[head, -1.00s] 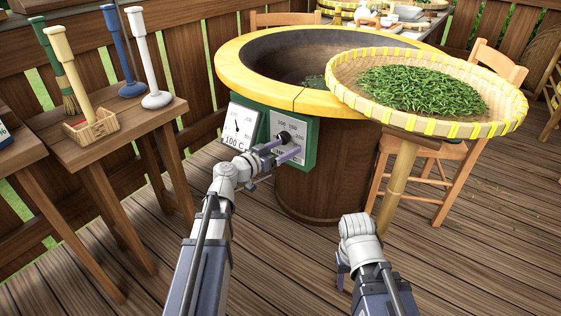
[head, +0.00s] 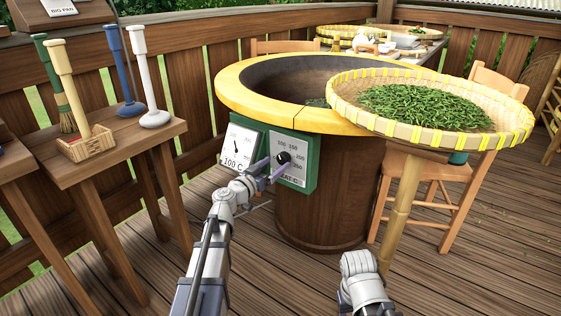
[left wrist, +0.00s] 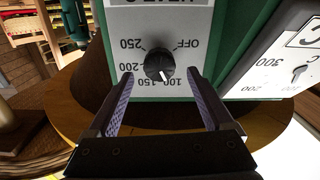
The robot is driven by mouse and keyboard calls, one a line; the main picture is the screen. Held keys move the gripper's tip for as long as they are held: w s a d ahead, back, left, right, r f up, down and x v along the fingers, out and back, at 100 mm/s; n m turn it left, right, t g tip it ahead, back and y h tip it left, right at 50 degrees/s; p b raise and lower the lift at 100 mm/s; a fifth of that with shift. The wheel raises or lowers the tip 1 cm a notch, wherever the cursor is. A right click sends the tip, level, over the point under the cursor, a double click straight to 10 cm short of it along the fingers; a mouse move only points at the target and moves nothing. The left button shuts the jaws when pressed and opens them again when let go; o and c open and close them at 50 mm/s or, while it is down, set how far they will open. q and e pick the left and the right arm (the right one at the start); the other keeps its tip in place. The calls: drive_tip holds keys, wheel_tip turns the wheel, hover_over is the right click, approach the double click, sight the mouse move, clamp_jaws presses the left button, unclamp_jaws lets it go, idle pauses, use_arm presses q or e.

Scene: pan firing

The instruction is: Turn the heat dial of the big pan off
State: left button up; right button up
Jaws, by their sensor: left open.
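The big pan (head: 232,92) is a round wooden tub with a yellow rim. Its green and white heat panel (head: 297,176) carries a black dial (head: 284,157). In the left wrist view the dial (left wrist: 159,64) appears upside down, its white mark pointing toward the 100-150 labels; OFF is at upper right. My left gripper (head: 271,168) is open and empty, just in front of the panel. Its fingers (left wrist: 159,76) stand on either side of the dial in the wrist picture, with no visible contact. My right gripper (head: 345,290) is low at the front, its fingers mostly hidden.
A temperature display (head: 240,146) reading 100 C sits left of the dial panel. A basket tray of green leaves (head: 335,95) stands on a post at right. A side table (head: 125,150) with brushes is at left. Wooden floor is free in front.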

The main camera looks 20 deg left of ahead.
sight(281, 159)
use_arm(q)
drive_tip(key=x, duration=0.3)
drive_tip(key=shift+w+d, duration=0.15)
drive_tip(key=shift+w, duration=0.2)
clamp_jaws()
idle(0.4)
drive_tip(key=shift+n, duration=0.3)
